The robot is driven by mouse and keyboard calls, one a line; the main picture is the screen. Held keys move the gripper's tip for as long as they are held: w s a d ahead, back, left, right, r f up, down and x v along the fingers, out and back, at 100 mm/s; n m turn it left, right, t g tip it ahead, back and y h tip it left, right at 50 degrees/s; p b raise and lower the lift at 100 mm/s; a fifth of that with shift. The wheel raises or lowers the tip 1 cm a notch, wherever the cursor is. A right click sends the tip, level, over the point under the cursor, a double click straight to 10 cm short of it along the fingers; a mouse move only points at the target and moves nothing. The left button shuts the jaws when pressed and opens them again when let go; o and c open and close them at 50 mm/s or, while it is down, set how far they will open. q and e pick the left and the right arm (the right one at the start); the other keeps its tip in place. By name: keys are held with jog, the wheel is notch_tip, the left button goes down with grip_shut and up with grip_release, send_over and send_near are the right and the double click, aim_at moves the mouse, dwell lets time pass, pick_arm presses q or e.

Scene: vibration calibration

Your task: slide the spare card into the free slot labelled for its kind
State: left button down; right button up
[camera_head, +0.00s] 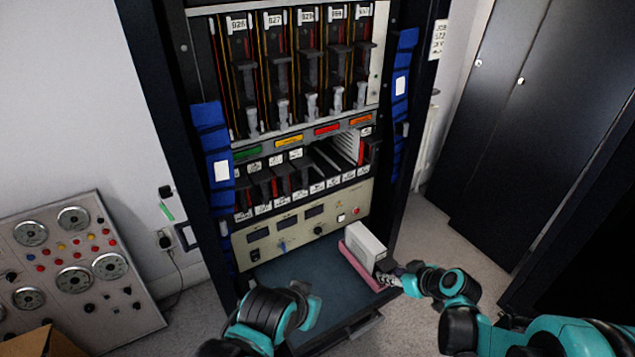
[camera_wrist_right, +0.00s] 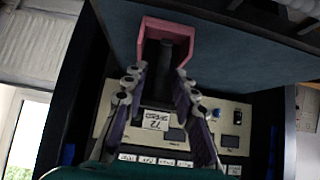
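The spare card, a pale grey box-like module (camera_head: 364,245), stands upright in a pink holder (camera_head: 358,268) on the rack's pull-out shelf. In the right wrist view the pink holder (camera_wrist_right: 145,22) surrounds a dark handle (camera_wrist_right: 168,50), with a white label (camera_wrist_right: 155,120) below it. My right gripper (camera_head: 388,277) is at the card's near end. Its fingers (camera_wrist_right: 160,72) flank the handle with gaps visible. The lower card row (camera_head: 300,185) has labelled slots, with a dark empty stretch (camera_head: 328,158) right of centre.
Upper cards (camera_head: 285,75) fill the top bay. Coloured labels (camera_head: 288,141) separate the bays. Blue cable bundles (camera_head: 213,150) flank the rack. A control panel (camera_head: 300,222) sits above the blue-grey shelf (camera_head: 300,277), which has bare room left of the holder. A gauge board (camera_head: 75,270) leans at left.

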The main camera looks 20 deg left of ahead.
grip_shut()
jog(key=shift+r+p, duration=2.05)
jog(key=shift+r, duration=0.75)
